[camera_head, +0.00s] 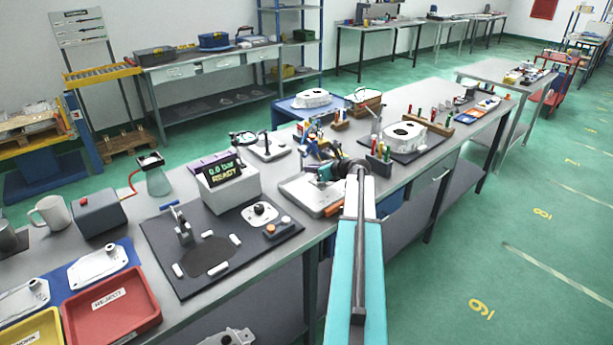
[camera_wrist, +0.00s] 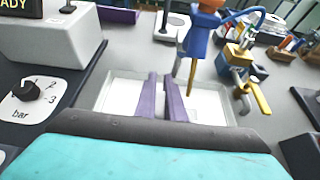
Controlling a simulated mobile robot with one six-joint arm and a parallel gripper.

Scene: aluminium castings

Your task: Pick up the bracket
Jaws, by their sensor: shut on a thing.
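My gripper (camera_wrist: 166,98) points down over a shallow pale tray (camera_wrist: 104,98) on the workbench. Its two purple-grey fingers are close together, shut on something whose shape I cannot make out. Only a narrow pale strip shows between them, so I cannot confirm from sight that it is the bracket. In the head view, my gripper (camera_head: 350,166) is over the same tray (camera_head: 296,192), and the fingertips are hard to see. Pale castings with raised posts (camera_head: 98,264) lie on a blue mat at the left; I cannot tell whether either is a bracket.
A blue-and-orange tool (camera_wrist: 196,40) and a brass valve (camera_wrist: 240,66) stand close behind and right of the fingers. A grey box with a READY display (camera_head: 228,186) is left of the tray. A red REJECT bin (camera_head: 110,302) is at lower left.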

